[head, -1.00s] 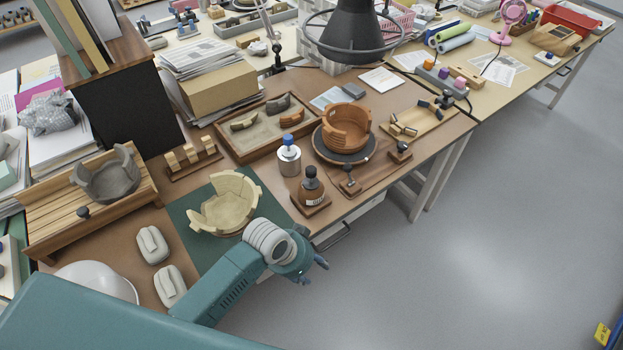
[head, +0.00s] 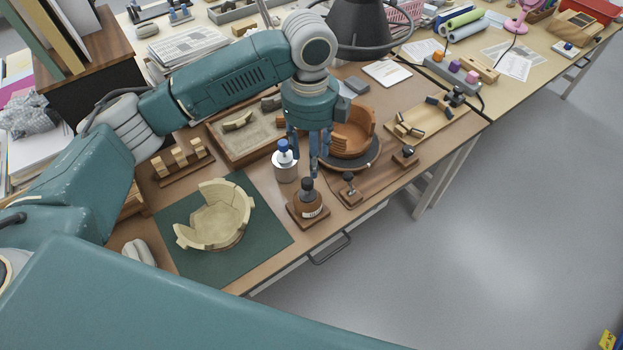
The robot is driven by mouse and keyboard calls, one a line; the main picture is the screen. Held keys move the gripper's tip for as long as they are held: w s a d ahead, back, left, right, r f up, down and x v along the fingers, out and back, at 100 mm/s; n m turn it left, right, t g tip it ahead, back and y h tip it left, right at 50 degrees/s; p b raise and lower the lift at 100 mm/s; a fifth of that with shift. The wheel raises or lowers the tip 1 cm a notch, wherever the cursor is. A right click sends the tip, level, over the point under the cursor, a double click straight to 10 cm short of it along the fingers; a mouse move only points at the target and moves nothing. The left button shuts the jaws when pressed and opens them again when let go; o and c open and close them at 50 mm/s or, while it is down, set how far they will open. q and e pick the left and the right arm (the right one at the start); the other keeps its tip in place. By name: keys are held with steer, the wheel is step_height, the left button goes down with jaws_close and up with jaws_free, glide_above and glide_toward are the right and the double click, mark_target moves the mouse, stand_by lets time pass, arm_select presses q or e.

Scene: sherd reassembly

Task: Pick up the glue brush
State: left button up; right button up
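A brown bottle (head: 310,209) with a black cap (head: 307,185) stands upright in a small wooden block near the table's front edge. The cap may be the handle of the glue brush; no brush hairs show. My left gripper (head: 303,163) points down above and just behind the bottle, with its fingers apart and nothing visible between them. Its fingertips are close to the black cap and to the blue-capped white jar (head: 285,168), but I cannot tell whether they touch either. My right gripper is not in view.
A cream sherd bowl (head: 216,218) sits on a green mat (head: 260,235) to the left. An orange pot (head: 352,132) stands on a dark turntable behind the gripper. A wooden tray (head: 240,155) and a black lamp (head: 358,25) are close to my arm.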

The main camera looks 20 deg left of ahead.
arm_select(q)
steer(key=shift+a+r, duration=0.25)
glide_above(307, 181)
steer(key=f, duration=0.2)
steer(key=f+p, duration=0.1)
steer(key=f, duration=0.1)
steer(key=shift+w+d+f, duration=0.2)
steer(key=shift+f, duration=0.05)
steer(key=f, duration=0.1)
steer(key=f+p, duration=0.1)
steer(key=f, duration=0.2)
steer(key=shift+s+a+f+p, duration=0.2)
steer(key=shift+s+f+p, duration=0.05)
steer(key=shift+f+p, duration=0.15)
steer(key=shift+w+f, duration=0.1)
steer(key=shift+f, duration=0.45)
steer(key=c, duration=1)
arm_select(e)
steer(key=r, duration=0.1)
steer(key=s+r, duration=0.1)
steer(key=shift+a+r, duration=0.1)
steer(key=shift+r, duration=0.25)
